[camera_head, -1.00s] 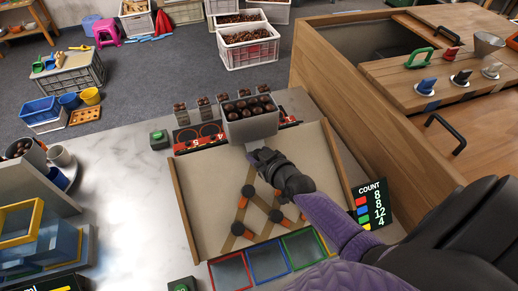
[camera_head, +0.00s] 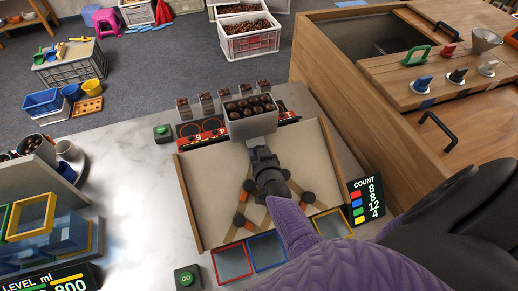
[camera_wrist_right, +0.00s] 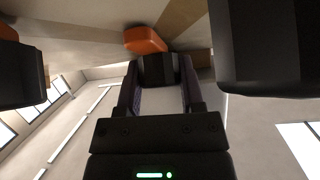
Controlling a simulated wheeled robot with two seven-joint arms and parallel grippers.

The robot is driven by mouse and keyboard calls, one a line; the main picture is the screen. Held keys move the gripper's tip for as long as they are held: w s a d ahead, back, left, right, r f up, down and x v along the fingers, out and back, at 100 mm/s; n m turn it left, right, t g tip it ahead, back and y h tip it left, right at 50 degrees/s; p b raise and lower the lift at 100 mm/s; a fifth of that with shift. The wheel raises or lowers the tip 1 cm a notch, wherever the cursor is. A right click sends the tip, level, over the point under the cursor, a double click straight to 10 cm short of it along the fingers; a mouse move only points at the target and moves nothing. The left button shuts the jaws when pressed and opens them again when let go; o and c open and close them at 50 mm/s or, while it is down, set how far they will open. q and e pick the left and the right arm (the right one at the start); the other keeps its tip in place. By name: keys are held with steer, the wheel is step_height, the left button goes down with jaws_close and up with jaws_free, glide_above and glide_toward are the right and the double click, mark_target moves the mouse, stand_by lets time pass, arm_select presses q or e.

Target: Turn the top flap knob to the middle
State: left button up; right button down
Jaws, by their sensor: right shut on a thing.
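The sloped sorting board (camera_head: 205,185) shows below the grey hopper (camera_head: 250,122), which is full of chestnuts. My right gripper (camera_head: 262,152) is over the top of the board, just below the hopper, and hides the top flap knob in the head view. In the right wrist view my right gripper (camera_wrist_right: 157,85) is shut on a dark knob (camera_wrist_right: 157,69) with an orange part (camera_wrist_right: 146,40) beyond it. The top flap's angle is hidden. My left gripper is not in view.
Red-framed (camera_head: 233,262) and blue-framed (camera_head: 268,250) bins stand at the board's lower edge. A count display (camera_head: 368,198) is at the right. A green button (camera_head: 162,131) and a GO button (camera_head: 187,278) stand left of the board. Wooden cabinet (camera_head: 310,80) behind right.

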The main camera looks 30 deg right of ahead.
steer(key=shift+c, duration=1.1)
jaws_free()
steer(key=p+v, duration=0.4)
steer(key=v, duration=0.1)
steer(key=shift+s+r+p, duration=0.1)
steer(key=shift+r+p, duration=0.3)
steer(key=shift+r, duration=0.05)
steer(key=v, duration=0.1)
steer(key=p+v, duration=0.1)
steer(key=v, duration=0.1)
steer(key=p+v, duration=0.1)
steer(key=shift+s+a+f, duration=0.1)
steer(key=shift+s+f, duration=0.25)
